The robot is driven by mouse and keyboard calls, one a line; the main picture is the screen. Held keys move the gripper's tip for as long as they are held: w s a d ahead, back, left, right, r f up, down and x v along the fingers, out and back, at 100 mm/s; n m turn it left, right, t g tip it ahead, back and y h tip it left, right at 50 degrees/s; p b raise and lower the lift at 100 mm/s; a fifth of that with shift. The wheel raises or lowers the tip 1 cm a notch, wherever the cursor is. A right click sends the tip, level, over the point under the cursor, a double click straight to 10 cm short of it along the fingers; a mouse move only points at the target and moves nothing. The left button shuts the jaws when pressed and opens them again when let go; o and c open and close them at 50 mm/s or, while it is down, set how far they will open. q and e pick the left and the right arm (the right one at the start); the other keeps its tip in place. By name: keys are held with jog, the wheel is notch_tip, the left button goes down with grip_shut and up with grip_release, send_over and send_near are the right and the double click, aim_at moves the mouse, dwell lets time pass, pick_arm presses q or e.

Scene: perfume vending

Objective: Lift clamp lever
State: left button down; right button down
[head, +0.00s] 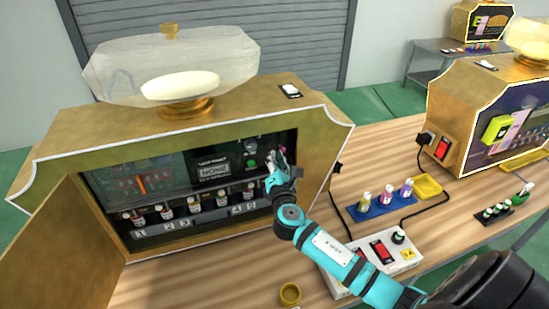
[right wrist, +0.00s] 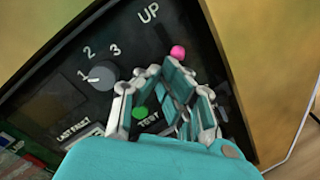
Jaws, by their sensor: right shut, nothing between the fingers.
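The clamp lever shows in the right wrist view as a pink knob (right wrist: 178,52) at the lower end of a dark slot marked UP, on the machine's black panel. My right gripper (right wrist: 176,82) is shut and empty, just below the pink knob in that picture. I cannot tell whether its fingers touch the knob. In the head view my right gripper (head: 274,160) is at the right end of the opening in the gold machine (head: 225,112) and hides part of the panel there. My left gripper is not in view.
A grey dial (right wrist: 103,76) and a green button (right wrist: 139,113) are beside the fingers. Several small bottles (head: 194,205) stand in a row inside the machine. A blue tray (head: 370,213) and a switch box (head: 372,255) lie on the table to the right.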

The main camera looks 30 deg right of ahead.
jog(key=shift+w+r+p, duration=0.25)
jog(key=shift+r+p, duration=0.4)
jog(key=shift+r, duration=0.55)
